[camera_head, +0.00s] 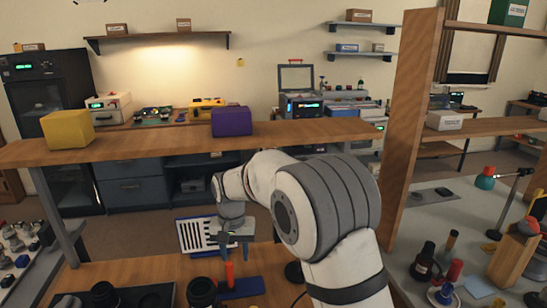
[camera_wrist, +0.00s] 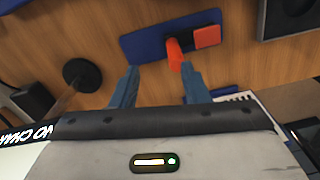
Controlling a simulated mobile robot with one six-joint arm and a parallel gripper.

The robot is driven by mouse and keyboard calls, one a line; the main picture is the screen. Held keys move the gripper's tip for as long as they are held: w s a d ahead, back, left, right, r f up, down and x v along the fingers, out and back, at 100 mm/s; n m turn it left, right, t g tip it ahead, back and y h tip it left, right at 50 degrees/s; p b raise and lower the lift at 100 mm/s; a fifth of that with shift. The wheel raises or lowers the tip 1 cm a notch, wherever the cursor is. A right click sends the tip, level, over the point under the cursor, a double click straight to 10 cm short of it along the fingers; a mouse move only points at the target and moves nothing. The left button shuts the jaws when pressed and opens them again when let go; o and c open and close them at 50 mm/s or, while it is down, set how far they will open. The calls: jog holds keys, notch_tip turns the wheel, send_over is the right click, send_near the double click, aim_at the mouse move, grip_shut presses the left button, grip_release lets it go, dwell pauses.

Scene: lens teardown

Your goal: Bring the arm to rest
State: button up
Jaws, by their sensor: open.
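My arm bends over the wooden bench (camera_head: 165,270) in the head view. My gripper (camera_head: 236,252) points down above it. In the wrist view, the two blue fingers of my gripper (camera_wrist: 162,76) stand apart with nothing held between them. A red-handled upright tool (camera_head: 229,273) stands by a blue mat (camera_head: 245,287) below my gripper. In the wrist view, the red tool (camera_wrist: 175,52) shows just beyond the fingertips, near the right finger, with the blue mat (camera_wrist: 145,42) behind it. I cannot tell the exact gap between finger and tool.
A white slotted panel (camera_head: 194,236) is beside my gripper. Black lens parts (camera_head: 201,291) stand at the bench front. A raised shelf (camera_head: 170,142) with a yellow block (camera_head: 67,129) and a purple block (camera_head: 231,121) runs behind. A wooden post (camera_head: 409,130) rises at the right.

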jog(key=s+d+r+t, duration=0.1)
jog(key=s+d+r, duration=0.4)
jog(key=s+d, duration=0.5)
jog(key=s+d+r+t, duration=0.1)
jog(key=s+d+r, duration=0.45)
jog(key=d, duration=0.75)
jog(key=s+d+f, duration=0.2)
jog(key=s+d, duration=0.3)
jog(key=s, duration=0.4)
jog(key=shift+s+d+f+m, duration=0.2)
jog(key=shift+s+f+m, duration=0.1)
jog(key=shift+s+f, duration=0.1)
